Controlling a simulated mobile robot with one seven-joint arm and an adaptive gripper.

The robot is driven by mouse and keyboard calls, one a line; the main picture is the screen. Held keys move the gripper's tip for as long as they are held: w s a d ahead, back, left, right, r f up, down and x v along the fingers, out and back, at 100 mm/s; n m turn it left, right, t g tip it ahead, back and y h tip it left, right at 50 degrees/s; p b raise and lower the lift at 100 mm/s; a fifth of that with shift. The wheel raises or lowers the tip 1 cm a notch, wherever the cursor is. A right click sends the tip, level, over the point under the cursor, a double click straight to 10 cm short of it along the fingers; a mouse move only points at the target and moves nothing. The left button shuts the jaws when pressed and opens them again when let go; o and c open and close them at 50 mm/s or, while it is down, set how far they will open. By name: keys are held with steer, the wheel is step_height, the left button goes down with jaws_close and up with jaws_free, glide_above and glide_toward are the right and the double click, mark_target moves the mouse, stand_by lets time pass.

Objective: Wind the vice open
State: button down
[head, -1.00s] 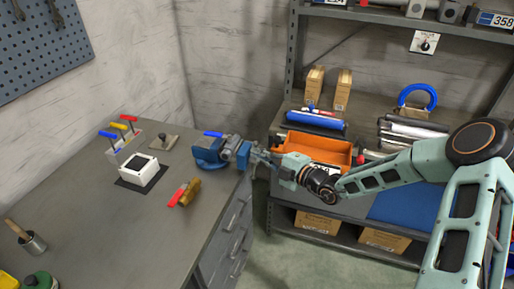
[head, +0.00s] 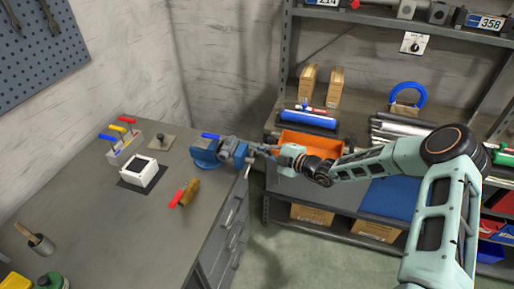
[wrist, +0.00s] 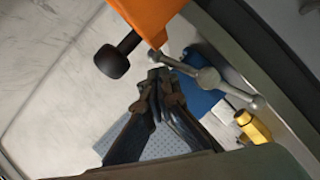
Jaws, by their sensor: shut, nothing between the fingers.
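The blue and grey vice (head: 208,152) is fixed at the right edge of the workbench (head: 110,225). In the wrist view its grey cross-bar handle (wrist: 238,93) runs slantwise through a round hub, with part of the blue body (wrist: 205,103) behind. My gripper (head: 262,149) is at the vice's right side, just off the bench edge. In the wrist view its fingertips (wrist: 166,76) are together with nothing between them, close by the bar's upper left end. I cannot tell whether they touch the bar. The gap between the vice jaws is not clear.
A brass-coloured piece with a red handle (head: 183,193) lies on the bench near the vice. A white box (head: 140,170) and coloured-handled tools (head: 122,140) stand further left. An orange bin (head: 312,143) sits on the shelf behind my gripper.

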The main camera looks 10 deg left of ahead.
steer(key=shift+w+d+f, duration=0.1)
steer(key=shift+w+f, duration=0.4)
steer(key=shift+f, duration=0.15)
steer(key=shift+w+f+b, duration=0.1)
steer(key=shift+f+b, duration=0.05)
steer(key=shift+b, duration=0.15)
